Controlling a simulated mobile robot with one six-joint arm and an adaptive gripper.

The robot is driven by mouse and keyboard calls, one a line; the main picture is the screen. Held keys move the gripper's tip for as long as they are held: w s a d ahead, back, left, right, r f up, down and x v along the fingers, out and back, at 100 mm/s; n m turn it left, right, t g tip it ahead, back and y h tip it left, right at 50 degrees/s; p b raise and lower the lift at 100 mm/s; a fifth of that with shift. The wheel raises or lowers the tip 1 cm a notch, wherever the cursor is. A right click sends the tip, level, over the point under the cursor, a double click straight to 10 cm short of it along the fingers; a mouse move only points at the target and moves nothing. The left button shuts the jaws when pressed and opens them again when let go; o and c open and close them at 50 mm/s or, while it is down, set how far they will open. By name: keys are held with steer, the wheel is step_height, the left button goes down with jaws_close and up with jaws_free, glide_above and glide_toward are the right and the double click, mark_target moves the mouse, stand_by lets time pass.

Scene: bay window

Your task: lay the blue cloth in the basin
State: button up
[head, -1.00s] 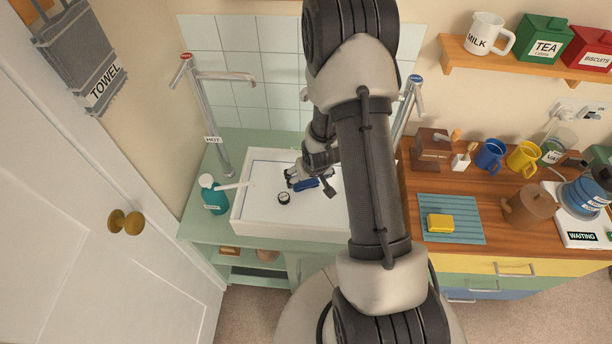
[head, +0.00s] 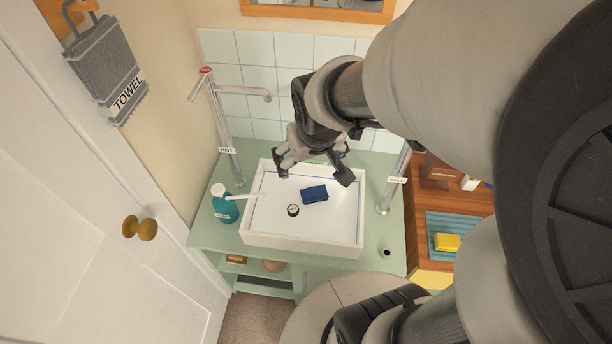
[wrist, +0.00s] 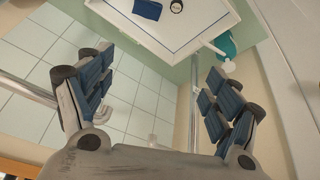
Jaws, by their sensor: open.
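The blue cloth (head: 314,194) lies folded on the floor of the white basin (head: 275,233), right of a small dark round drain or plug (head: 293,210). In the wrist view the cloth (wrist: 147,9) shows at the top edge, inside the basin (wrist: 195,42). My gripper (head: 311,177) is open and empty, raised above the back part of the basin and apart from the cloth. In the wrist view its two blue-padded fingers (wrist: 160,92) are spread wide with nothing between them.
A hot tap (head: 222,125) stands behind left of the basin and a cold tap (head: 397,180) at its right. A teal soap bottle (head: 225,207) is at the left. A yellow sponge (head: 447,242) lies on the right counter. My arm hides much of the right side.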

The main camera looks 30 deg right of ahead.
steer(key=s+a+r, duration=0.3)
steer(key=s+r, duration=0.1)
steer(key=s, duration=0.3)
steer(key=s+a+r+n+y, duration=0.1)
steer(key=s+a+r, duration=0.2)
steer(key=s, duration=0.4)
steer(key=shift+r, duration=0.65)
